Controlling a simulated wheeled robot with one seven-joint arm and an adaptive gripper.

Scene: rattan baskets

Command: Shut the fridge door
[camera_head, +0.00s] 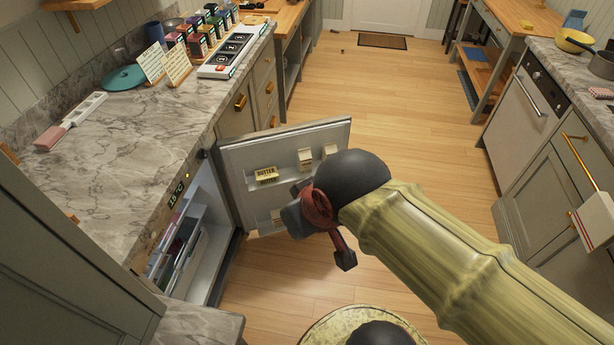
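The fridge door (240,160) stands open, swung out from under the marble counter over the wooden floor. Its inner side faces me and holds a butter box (266,174) and small cartons (305,159) on its shelves. The fridge (207,240) is open below the counter, with drawers and shelves inside and a temperature display on its edge. My gripper (345,258) is in front of the door's lower right part and hides some of it. A dark finger points down. I cannot tell whether the gripper touches the door or how wide its fingers are.
The marble counter (110,165) on the left carries a teal lid (124,78), signs, small boxes and a white panel. A dishwasher (525,110) and cabinets line the right side. The wooden floor (400,110) between is clear up to a doormat (383,41).

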